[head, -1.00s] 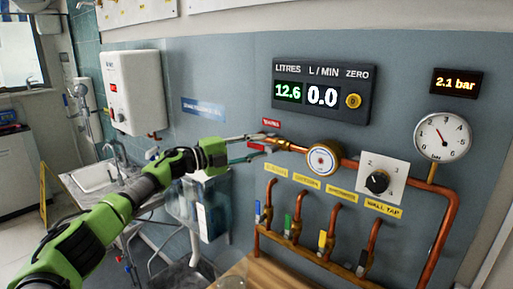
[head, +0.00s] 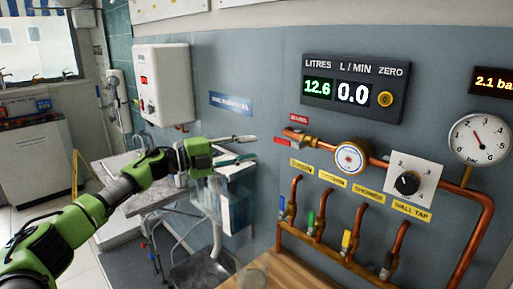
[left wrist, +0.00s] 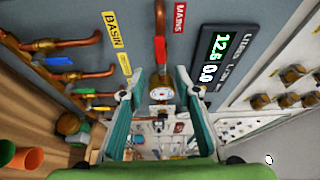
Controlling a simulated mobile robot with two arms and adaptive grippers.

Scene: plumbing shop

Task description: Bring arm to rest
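My left arm comes in from the left in the head view. Its green and black gripper (head: 250,148) is in front of the wall panel, left of the red mains lever (head: 282,141), with a gap between them. In the left wrist view the two teal fingers (left wrist: 160,80) stand apart with nothing held between them. The red mains lever (left wrist: 160,50) shows beyond the fingertips there, lying along its copper pipe. My right gripper is in neither view.
Copper pipework (head: 440,180) with a flow meter (head: 351,158), a dial (head: 407,183) and several coloured tap levers covers the panel. The display (head: 353,88) reads 12.6 litres and 0.0 L/min. A wooden surface (head: 285,272) lies below. A sink (head: 118,165) stands behind my arm.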

